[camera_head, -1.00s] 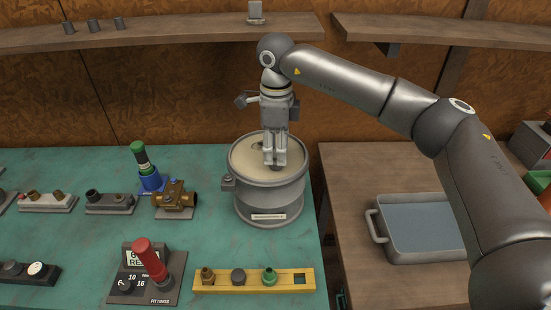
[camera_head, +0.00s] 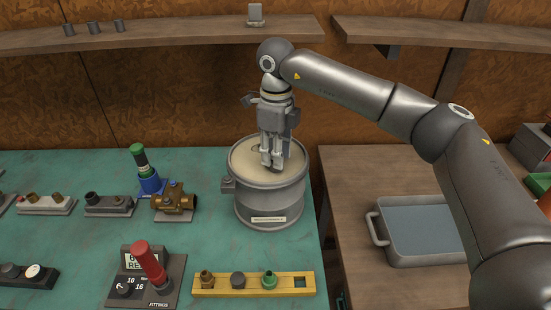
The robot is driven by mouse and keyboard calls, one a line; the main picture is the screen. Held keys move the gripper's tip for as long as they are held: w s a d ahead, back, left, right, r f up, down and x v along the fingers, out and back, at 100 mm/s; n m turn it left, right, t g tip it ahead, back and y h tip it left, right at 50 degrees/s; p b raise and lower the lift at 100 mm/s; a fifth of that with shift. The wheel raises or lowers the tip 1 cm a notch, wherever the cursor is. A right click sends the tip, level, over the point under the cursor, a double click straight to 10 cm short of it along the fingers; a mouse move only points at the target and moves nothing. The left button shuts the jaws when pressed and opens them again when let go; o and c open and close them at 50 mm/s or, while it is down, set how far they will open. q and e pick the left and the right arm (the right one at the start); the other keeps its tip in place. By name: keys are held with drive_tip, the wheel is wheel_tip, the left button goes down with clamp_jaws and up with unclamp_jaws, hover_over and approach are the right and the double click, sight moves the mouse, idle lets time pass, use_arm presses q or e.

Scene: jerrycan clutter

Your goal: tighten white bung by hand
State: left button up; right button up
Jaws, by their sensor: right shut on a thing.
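A grey drum (camera_head: 268,208) with a cream top (camera_head: 242,160) stands upright on the green bench. My right gripper (camera_head: 272,165) points straight down over the drum's top. Its fingers are closed together on a small part at the lid, right of the middle. The fingers hide nearly all of this part. It sits where a bung would be, but I cannot make out its colour or how deep it sits. My left gripper is not in view.
A yellow rack (camera_head: 215,290) holds several fittings and has one empty square slot. A grey tray (camera_head: 377,228) lies on the wooden table at right.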

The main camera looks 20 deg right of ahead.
drive_tip(key=shift+m, duration=0.8)
drive_tip(key=m, duration=0.3)
drive_tip(key=shift+m, duration=1)
drive_tip(key=shift+m, duration=2.5)
